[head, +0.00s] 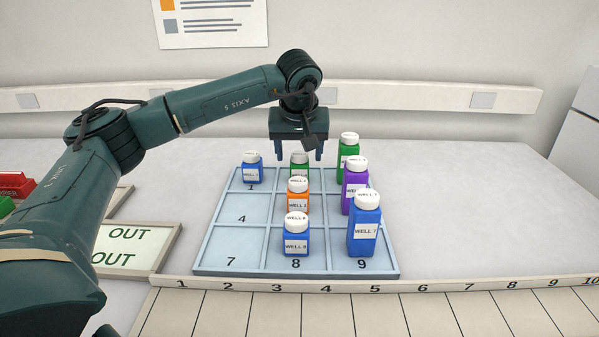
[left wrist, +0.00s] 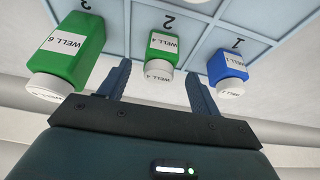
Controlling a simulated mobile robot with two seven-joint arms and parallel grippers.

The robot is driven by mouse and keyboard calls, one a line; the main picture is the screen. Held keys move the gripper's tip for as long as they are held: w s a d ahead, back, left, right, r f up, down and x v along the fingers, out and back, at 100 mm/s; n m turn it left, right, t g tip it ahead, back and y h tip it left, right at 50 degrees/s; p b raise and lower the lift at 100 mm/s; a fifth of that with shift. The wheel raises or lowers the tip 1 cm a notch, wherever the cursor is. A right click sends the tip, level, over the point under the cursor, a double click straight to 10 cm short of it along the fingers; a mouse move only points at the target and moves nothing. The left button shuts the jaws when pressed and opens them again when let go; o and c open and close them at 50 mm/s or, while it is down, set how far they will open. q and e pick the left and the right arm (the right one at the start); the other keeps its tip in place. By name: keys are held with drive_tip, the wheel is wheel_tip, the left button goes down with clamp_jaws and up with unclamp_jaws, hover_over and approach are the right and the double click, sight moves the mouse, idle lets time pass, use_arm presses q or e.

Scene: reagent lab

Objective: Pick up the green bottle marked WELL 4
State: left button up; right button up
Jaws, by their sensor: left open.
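The green bottle whose label appears to read WELL 4 (head: 300,171) is small, has a white cap, and stands upright in square 2 at the back of the blue grid tray (head: 238,237). An orange bottle partly hides it in the head view. In the left wrist view the green bottle (left wrist: 162,53) shows between the fingers, with its label upside down. My left gripper (head: 299,157) is open and empty, pointing down just above this bottle, with one finger to each side. The fingers (left wrist: 158,76) look apart from it. My right gripper is out of view.
A blue bottle WELL 1 (head: 252,170) stands left, a taller green WELL 6 (left wrist: 72,50) right. Orange (head: 298,197), purple (head: 350,196) and blue bottles (head: 364,237) stand nearer. An OUT tray (head: 168,247) lies left. Squares 4 and 7 are empty.

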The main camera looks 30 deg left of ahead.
sight(299, 156)
use_arm(q)
drive_tip(key=x, duration=0.3)
drive_tip(key=shift+f, duration=0.25)
drive_tip(key=c, duration=1.1)
